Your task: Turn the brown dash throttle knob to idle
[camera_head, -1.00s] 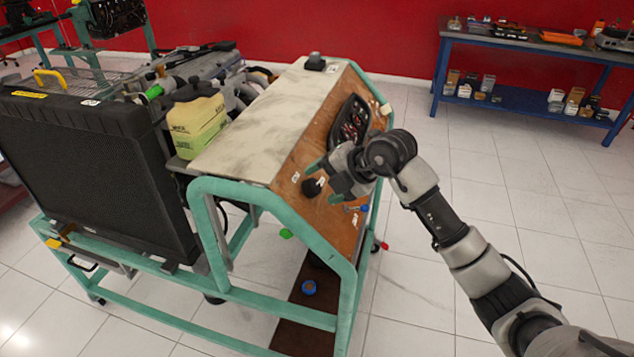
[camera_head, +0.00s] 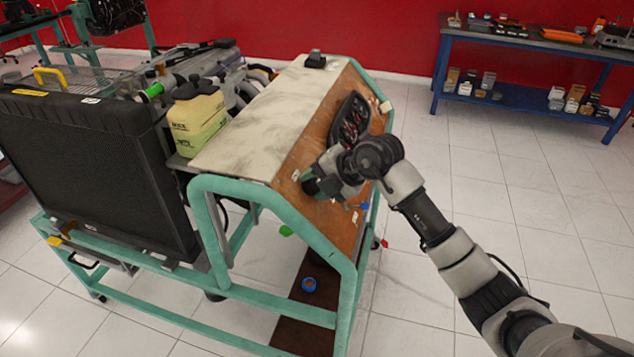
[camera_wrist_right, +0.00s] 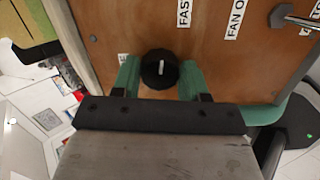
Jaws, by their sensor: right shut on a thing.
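The throttle knob (camera_wrist_right: 159,69) looks dark, nearly black, and round, with a white pointer line that stands close to vertical in the right wrist view. It sits on the brown wooden dash panel (camera_head: 333,222). My right gripper (camera_wrist_right: 158,74) has its green fingers on both sides of the knob and is shut on it. In the head view the right gripper (camera_head: 314,184) is against the lower part of the panel and hides the knob. A label reading FAST (camera_wrist_right: 184,12) is above right of the knob. Another label, left of it, is mostly hidden. My left gripper is not in view.
A black gauge cluster (camera_head: 350,122) is higher on the panel. A FAN label (camera_wrist_right: 235,18) and a metal switch (camera_wrist_right: 281,16) lie to the right in the wrist view. The green frame (camera_head: 275,219) borders the panel.

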